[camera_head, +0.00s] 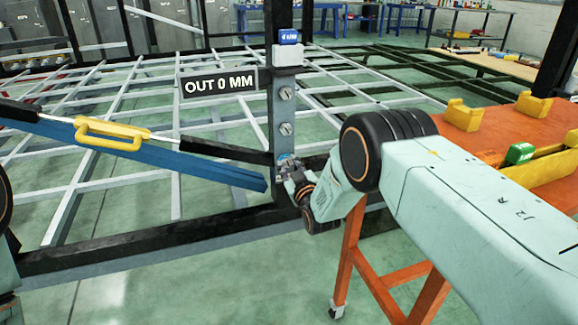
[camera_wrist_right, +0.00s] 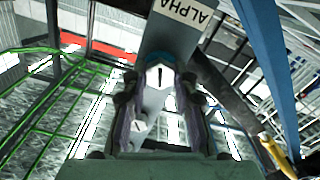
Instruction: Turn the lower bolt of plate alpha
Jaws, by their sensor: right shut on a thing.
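Plate alpha (camera_head: 284,110) is a grey upright plate on a black post, with two bolt heads showing: an upper bolt (camera_head: 286,93) and one below it (camera_head: 286,129). My right gripper (camera_head: 284,163) is at the plate's lower end and covers the lower bolt there. In the right wrist view the plate carries an ALPHA label (camera_wrist_right: 187,14). The lower bolt (camera_wrist_right: 159,76) sits between the tips of the right fingers, which are shut on it. Another bolt (camera_wrist_right: 139,124) shows between the fingers. My left gripper is not in view.
An OUT 0 MM sign (camera_head: 219,82) and a blue-white device (camera_head: 288,50) are by the plate. A blue beam (camera_head: 180,160) with a yellow handle (camera_head: 110,134) slants in from the left. An orange cart (camera_head: 480,128) stands right. A grey frame grid (camera_head: 110,110) lies behind.

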